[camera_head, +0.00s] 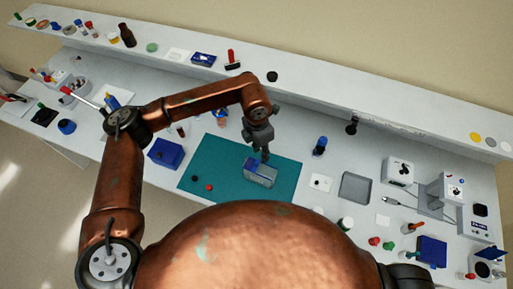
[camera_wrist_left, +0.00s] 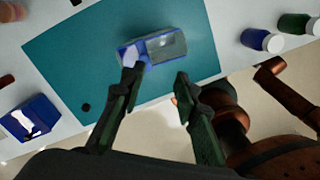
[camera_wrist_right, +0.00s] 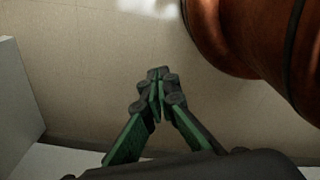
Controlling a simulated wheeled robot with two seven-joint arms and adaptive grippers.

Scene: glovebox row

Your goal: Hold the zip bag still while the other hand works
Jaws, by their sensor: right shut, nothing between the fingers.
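The zip bag (camera_head: 260,171), a small clear-grey pouch with blue edging, lies on the teal mat (camera_head: 222,160). It also shows in the left wrist view (camera_wrist_left: 165,47). My left gripper (camera_head: 263,154) is just above the bag in the head view. In the left wrist view its fingers (camera_wrist_left: 156,82) are spread apart with nothing gripped between them; the left fingertip overlaps the bag's blue end. Whether it touches the bag, I cannot tell. My right gripper (camera_wrist_right: 159,76) is shut and empty, over the floor and away from the bag.
A red ball (camera_head: 209,187) and a dark ball (camera_head: 194,178) lie on the mat left of the bag. A blue box (camera_head: 166,153) stands left of the mat. A raised shelf runs behind.

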